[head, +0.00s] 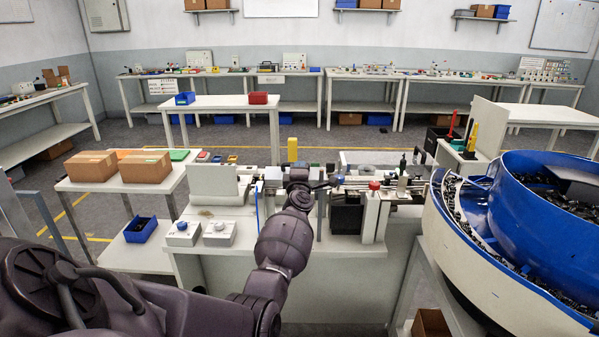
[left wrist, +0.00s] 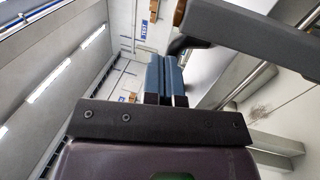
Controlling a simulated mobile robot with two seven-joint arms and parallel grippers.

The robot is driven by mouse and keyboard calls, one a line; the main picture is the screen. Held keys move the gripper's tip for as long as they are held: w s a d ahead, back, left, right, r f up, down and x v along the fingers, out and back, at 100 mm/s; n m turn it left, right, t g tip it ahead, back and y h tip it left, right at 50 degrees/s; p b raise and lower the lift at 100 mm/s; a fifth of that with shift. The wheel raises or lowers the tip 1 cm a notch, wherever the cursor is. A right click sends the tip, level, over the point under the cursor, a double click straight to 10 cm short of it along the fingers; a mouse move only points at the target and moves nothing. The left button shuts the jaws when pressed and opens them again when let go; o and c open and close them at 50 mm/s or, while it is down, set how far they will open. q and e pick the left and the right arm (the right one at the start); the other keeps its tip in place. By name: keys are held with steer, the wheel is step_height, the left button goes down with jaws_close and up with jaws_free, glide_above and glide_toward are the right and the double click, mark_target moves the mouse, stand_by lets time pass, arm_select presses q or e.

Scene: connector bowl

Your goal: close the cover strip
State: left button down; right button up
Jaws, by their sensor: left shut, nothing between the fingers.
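My left gripper (head: 322,184) is over the workbench (head: 275,246), at the linear feeding machine; it is small and partly hidden by my own wrist. In the left wrist view its blue-grey fingers (left wrist: 165,76) are together with nothing between them. A dark grey bar (left wrist: 255,38) runs across the upper right of that view, close beside the fingertips; I cannot tell whether it touches them. I cannot tell for sure which part is the cover strip. The feeding machine (head: 373,203) has a red knob (head: 374,185) on top. My right gripper is not in view.
The large blue and white bowl feeder (head: 520,235) with many dark connectors stands close on the right. Two white button boxes (head: 219,233) sit at the bench's left front. A side table with cardboard boxes (head: 146,166) is at the left.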

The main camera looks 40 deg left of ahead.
arm_select(q)
steer(key=shift+b+x, duration=0.5)
steer(key=shift+x, duration=0.55)
steer(key=shift+w+a+f+b, duration=0.1)
steer(key=shift+w+a+b, duration=0.2)
steer(key=shift+w+a, duration=0.3)
steer(key=shift+w, duration=0.1)
steer(key=shift+w+a+b, duration=0.2)
steer(key=shift+w+b, duration=0.05)
steer(key=shift+b, duration=0.2)
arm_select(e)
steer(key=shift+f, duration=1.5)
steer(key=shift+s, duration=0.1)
